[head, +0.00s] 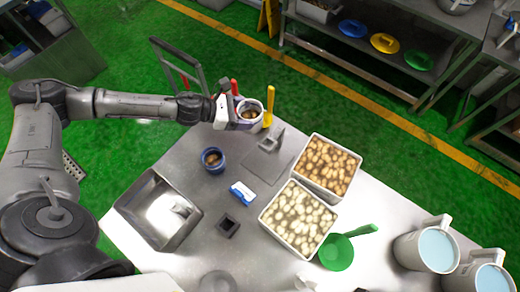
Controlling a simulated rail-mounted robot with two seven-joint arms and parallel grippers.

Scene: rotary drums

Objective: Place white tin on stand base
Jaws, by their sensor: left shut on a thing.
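My left gripper (238,113) reaches in from the left and is shut on the white tin (249,125), an open round tin with brown contents. The tin is upright near the far edge of the table; I cannot tell its exact height above it. A flat grey plate (279,160) with a small grey block (270,141) at its back corner lies just below the tin in the picture. It looks like the stand base, but I cannot be sure. A small dark square holder (228,225) stands nearer. My right gripper is not in view.
A blue tin (212,160), a blue-and-white block (242,193) and a metal tray (155,215) are on the table. Two white bins (297,232) (328,187), a green scoop (337,253) and white jugs (425,250) fill the right. Red and yellow upright pieces (269,103) flank the tin.

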